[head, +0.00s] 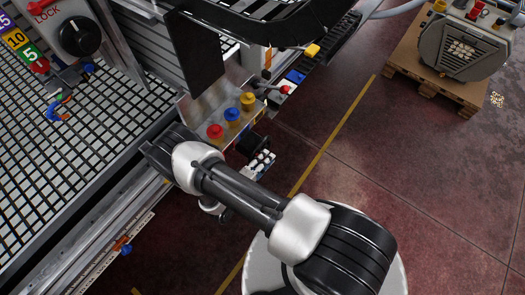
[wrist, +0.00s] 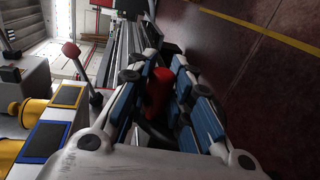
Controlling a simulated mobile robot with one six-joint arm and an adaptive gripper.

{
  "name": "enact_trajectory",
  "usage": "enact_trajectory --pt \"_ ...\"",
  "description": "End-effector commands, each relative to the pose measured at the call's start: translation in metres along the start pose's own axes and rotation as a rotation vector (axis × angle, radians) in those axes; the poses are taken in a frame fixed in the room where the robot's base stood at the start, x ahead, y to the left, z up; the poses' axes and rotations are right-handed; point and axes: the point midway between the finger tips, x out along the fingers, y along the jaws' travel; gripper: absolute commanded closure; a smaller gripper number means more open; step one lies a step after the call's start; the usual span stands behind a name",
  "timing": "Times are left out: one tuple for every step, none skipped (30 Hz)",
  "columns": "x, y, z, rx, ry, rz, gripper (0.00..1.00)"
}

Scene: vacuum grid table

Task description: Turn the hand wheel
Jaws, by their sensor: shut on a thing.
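My gripper (wrist: 165,66) fills the middle of the wrist view, its blue-padded fingers shut on a red handle (wrist: 158,88). A dark rounded part below the handle shows between the fingers. It may be the hand wheel's rim, but most of the wheel is hidden. In the head view my gripper (head: 262,166) is small and partly behind my arm, beside the machine's front edge. A black round part (head: 250,145) shows next to it, and I cannot tell for sure whether it is the wheel. The red handle cannot be made out in the head view.
Red, blue and yellow knobs (head: 232,115) stand on a panel beside my gripper. A red-ball lever (wrist: 71,50) stands close on the left in the wrist view. The grid table (head: 75,165) fills the left. A pump (head: 463,42) sits on a pallet.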

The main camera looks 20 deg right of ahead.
Motion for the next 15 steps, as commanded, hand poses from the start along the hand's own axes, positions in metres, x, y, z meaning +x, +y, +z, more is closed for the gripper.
enact_trajectory --pt "-0.002 0.015 0.002 -0.001 0.0 -0.029 1.0" --pt "-0.002 0.017 0.003 0.0 0.0 -0.053 1.0" --pt "-0.001 0.018 0.004 0.0 0.001 -0.087 1.0" --pt "0.001 0.019 0.004 0.001 0.001 -0.114 1.0" --pt "0.002 0.02 0.004 0.002 0.002 -0.14 1.0" --pt "0.004 0.021 0.004 0.003 0.003 -0.175 1.0" --pt "0.006 0.022 0.004 0.004 0.003 -0.201 1.0" --pt "0.007 0.023 0.004 0.004 0.005 -0.227 1.0" --pt "0.009 0.023 0.004 0.005 0.005 -0.26 1.0" --pt "0.011 0.024 0.004 0.005 0.006 -0.283 1.0" --pt "0.012 0.024 0.004 0.005 0.007 -0.306 1.0" --pt "0.014 0.024 0.003 0.005 0.008 -0.334 1.0" --pt "0.015 0.024 0.004 0.005 0.008 -0.352 1.0" --pt "0.016 0.024 0.003 0.005 0.01 -0.37 1.0" --pt "0.017 0.024 0.003 0.005 0.011 -0.39 1.0"
